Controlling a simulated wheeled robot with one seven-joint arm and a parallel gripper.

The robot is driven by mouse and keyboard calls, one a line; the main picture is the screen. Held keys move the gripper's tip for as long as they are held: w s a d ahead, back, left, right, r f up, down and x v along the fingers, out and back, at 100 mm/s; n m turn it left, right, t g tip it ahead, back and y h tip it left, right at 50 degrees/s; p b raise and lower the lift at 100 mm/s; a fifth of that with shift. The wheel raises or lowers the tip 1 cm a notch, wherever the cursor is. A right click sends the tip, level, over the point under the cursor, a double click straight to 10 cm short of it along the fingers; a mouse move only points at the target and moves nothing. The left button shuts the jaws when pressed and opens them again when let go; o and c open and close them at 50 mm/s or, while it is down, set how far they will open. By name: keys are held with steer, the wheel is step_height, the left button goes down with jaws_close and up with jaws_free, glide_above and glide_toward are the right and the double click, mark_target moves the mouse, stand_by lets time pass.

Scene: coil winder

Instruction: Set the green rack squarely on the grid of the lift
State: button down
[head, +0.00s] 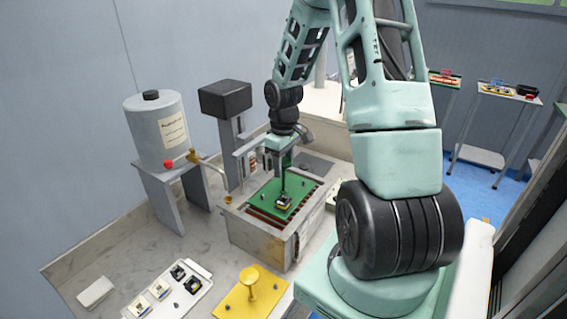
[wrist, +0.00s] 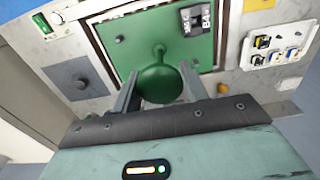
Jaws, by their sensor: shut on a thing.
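My gripper (head: 284,160) is above the plate, shut on the rack's upright green handle. In the wrist view the handle's round knob (wrist: 160,84) sits between my fingers, and the plate (wrist: 135,38) shows beyond it with the coil part.
A black-topped column (head: 232,135) stands behind the lift, and a grey tank (head: 158,130) on a stand is at the left. A yellow rack with a knob (head: 251,290) and a white tray of parts (head: 160,300) lie on the bench in front.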

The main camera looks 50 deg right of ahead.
steer(key=shift+f+b, duration=0.6)
steer(key=shift+f, duration=0.3)
steer(key=c, duration=0.7)
jaws_free()
steer(key=shift+r, duration=0.1)
step_height(320, 180, up, 17)
steer(key=shift+r+b, duration=0.15)
steer(key=shift+b, duration=0.65)
